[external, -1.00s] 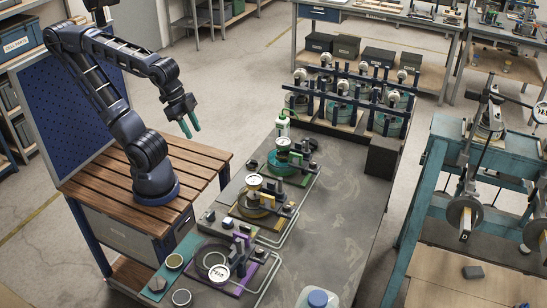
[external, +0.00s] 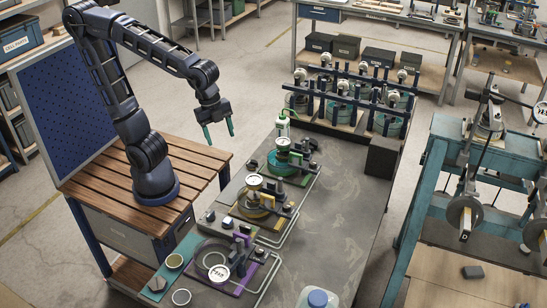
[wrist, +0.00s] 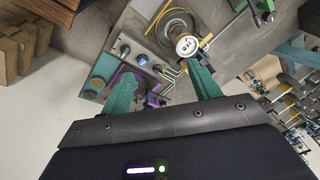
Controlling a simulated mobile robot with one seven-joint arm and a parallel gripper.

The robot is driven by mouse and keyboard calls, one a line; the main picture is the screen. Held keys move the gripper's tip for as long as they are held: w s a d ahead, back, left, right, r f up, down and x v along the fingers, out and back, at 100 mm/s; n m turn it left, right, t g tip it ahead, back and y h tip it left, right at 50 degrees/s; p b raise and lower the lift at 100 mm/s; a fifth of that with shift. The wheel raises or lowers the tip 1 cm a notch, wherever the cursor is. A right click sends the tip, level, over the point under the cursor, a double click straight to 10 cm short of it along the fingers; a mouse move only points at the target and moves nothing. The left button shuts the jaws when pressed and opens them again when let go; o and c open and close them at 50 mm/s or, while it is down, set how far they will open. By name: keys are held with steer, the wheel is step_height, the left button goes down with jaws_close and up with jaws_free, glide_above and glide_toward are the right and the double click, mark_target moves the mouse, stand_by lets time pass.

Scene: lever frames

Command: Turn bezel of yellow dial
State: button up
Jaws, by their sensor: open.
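The yellow dial fixture (external: 262,212) sits on the grey bench between a green-based and a purple-based one. Its round white dial face (external: 254,181) stands on top. In the wrist view, the white dial face (wrist: 187,45) shows at the upper middle, just beyond my right finger's tip, with yellow rings (wrist: 172,22) behind it. The bezel is too small to make out clearly. My gripper (external: 218,132) is open and empty, up in the air left of the bench. Its two teal fingers (wrist: 162,68) are spread wide and touch nothing.
The green-based fixture (external: 285,166) is behind the yellow one and the purple-based fixture (external: 236,280) in front. Bent metal rails (external: 285,228) run along their right side. A dark rack (external: 345,118) stands at the bench's far end.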

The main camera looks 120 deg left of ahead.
mark_target(254, 179)
steer(key=w+a+f+m+g, duration=0.1)
steer(key=w+f+m, duration=0.1)
steer(key=w+m, duration=0.25)
steer(key=w+a+f+m+g, duration=0.1)
steer(key=w+f+m, duration=0.2)
steer(key=w, duration=0.3)
steer(key=f, duration=1)
steer(key=shift+w+a+f, duration=0.15)
steer(key=shift+w+f, duration=0.05)
steer(key=shift+f, duration=0.2)
steer(key=c, duration=0.7)
